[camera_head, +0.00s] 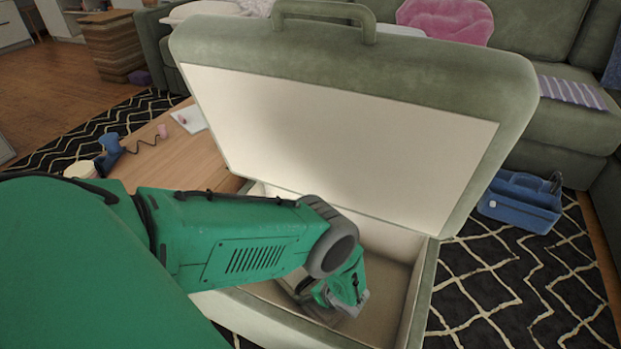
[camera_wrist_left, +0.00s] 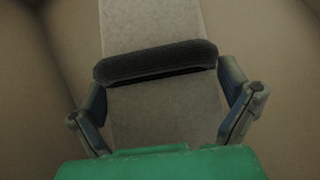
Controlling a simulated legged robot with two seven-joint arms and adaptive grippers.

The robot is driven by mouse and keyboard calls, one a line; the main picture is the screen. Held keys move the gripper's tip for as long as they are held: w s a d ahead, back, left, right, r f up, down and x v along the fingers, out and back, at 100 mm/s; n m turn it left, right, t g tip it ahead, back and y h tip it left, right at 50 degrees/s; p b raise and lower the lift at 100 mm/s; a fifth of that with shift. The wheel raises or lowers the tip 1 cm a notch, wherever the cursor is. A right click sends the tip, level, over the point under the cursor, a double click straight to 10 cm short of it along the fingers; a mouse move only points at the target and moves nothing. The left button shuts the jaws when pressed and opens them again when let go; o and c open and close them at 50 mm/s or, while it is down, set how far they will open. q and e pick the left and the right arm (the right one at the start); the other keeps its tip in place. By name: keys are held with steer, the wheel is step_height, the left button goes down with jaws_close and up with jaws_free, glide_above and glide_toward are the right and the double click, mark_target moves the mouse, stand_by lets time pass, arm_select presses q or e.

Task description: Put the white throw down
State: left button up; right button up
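My left arm reaches into an open green storage case with a pale lining (camera_head: 340,150). My left gripper (camera_head: 345,305) is low inside it, near the floor of the case. In the left wrist view its two fingers (camera_wrist_left: 165,115) are spread wide apart. Between and beyond them lies a flat, pale grey-white strip (camera_wrist_left: 155,25) with a dark ribbed bar (camera_wrist_left: 155,61) across it. I cannot tell whether the strip is the white throw. Pale fabric (camera_head: 205,12) lies on the sofa at the back left. My right gripper is not in view.
The raised lid stands behind my arm. A wooden table (camera_head: 150,165) with small items is at the left. A blue caddy (camera_head: 522,202) stands on the black patterned rug (camera_head: 490,290) at the right. The green sofa (camera_head: 540,40) holds a pink cushion (camera_head: 447,20).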

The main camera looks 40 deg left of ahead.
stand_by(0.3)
arm_select(q)
steer(key=p+v, duration=0.4)
steer(key=v, duration=0.7)
steer(key=shift+w+r, duration=0.1)
steer(key=shift+d+r, duration=0.3)
steer(key=shift+d, duration=0.05)
steer(key=shift+r+p, duration=0.1)
steer(key=shift+p, duration=0.25)
